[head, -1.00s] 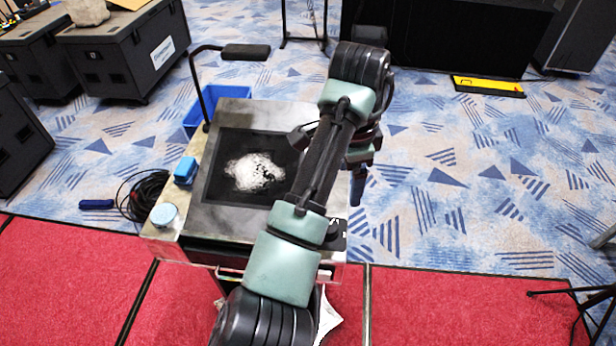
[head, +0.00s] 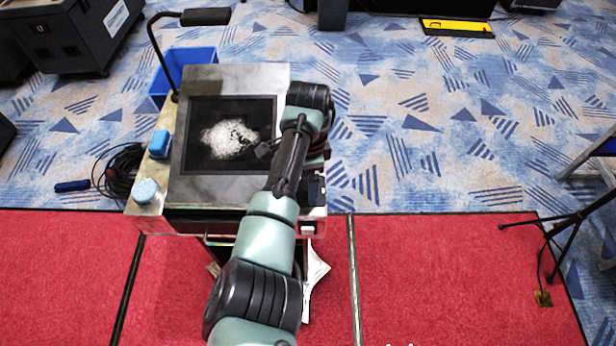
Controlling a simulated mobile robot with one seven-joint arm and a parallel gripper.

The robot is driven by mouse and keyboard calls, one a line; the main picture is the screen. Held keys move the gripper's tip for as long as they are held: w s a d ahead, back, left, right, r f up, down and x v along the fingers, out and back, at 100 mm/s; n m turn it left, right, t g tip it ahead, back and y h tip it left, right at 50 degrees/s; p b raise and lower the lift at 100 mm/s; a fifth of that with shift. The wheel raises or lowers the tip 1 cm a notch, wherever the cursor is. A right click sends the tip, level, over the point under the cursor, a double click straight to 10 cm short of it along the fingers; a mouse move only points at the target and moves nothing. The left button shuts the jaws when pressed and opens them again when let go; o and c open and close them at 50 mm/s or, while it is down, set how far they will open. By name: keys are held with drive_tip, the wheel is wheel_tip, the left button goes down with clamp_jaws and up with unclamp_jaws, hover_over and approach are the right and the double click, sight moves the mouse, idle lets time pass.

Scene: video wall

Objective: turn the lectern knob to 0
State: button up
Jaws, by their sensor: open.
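The lectern (head: 222,188) stands left of centre in the head view, with a grey top and a black screen (head: 262,108) showing a white shape. My arm reaches over its right side and bends down at the wrist. My gripper (head: 314,190) is at the lectern's front right corner, open and seen from above, with its fingertips mostly hidden. The knob is hidden behind my wrist and gripper, so its setting cannot be read. I cannot tell whether my gripper touches it.
A light blue round object (head: 146,191) and a blue block (head: 160,143) sit on the lectern's left edge. A blue bin (head: 178,68) stands behind, a black cable coil (head: 122,172) left. Red carpet (head: 450,270) in front is mostly clear.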

drive_tip(key=shift+f, duration=0.3)
clamp_jaws()
idle(0.3)
